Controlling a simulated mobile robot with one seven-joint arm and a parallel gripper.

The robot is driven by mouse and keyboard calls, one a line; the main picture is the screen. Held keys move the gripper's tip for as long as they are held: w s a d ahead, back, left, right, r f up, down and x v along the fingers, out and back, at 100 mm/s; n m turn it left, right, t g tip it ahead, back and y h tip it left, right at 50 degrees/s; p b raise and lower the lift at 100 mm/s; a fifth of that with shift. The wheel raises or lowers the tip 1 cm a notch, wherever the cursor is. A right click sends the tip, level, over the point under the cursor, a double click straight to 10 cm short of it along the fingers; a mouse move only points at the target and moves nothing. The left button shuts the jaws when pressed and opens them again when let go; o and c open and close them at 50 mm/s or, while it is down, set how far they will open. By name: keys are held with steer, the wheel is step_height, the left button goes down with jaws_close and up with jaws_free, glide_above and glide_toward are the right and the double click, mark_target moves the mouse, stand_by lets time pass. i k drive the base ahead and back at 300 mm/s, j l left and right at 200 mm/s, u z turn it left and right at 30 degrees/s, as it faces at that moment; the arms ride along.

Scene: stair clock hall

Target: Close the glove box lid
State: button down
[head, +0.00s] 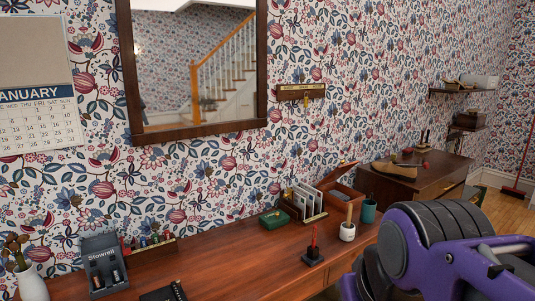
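A wooden box, which looks like the glove box (329,204), stands toward the far right end of the long wooden table. Its lid (334,174) is raised and tilted up toward the wall, so the box stands open. Something greyish shows inside it, too small to tell. A letter rack with white envelopes hides part of its left side. My purple and dark arm fills the lower right of the head view, apart from the box. My gripper's fingers are not in view.
The letter rack (316,217), a green box (274,219), a white cup (347,232), a teal cup (369,211) and a red-topped stand (313,256) crowd around the box. A wooden cabinet (435,182) stands beyond. The table's middle (225,262) is clear.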

mark_target(339, 171)
steer(key=i+l+u, duration=0.3)
steer(key=l+u, duration=0.3)
steer(key=i+l+u, duration=0.1)
steer(key=l, duration=0.2)
steer(key=i+l, duration=0.1)
steer(key=l, duration=0.2)
steer(key=i+l+u, duration=0.15)
steer(key=l, duration=0.15)
steer(key=i+l, duration=0.1)
steer(key=l, duration=0.45)
steer(key=i+l+u, duration=0.1)
steer(key=l, duration=0.45)
steer(key=i+l, duration=0.15)
steer(key=l, duration=0.45)
steer(key=j+u, duration=0.05)
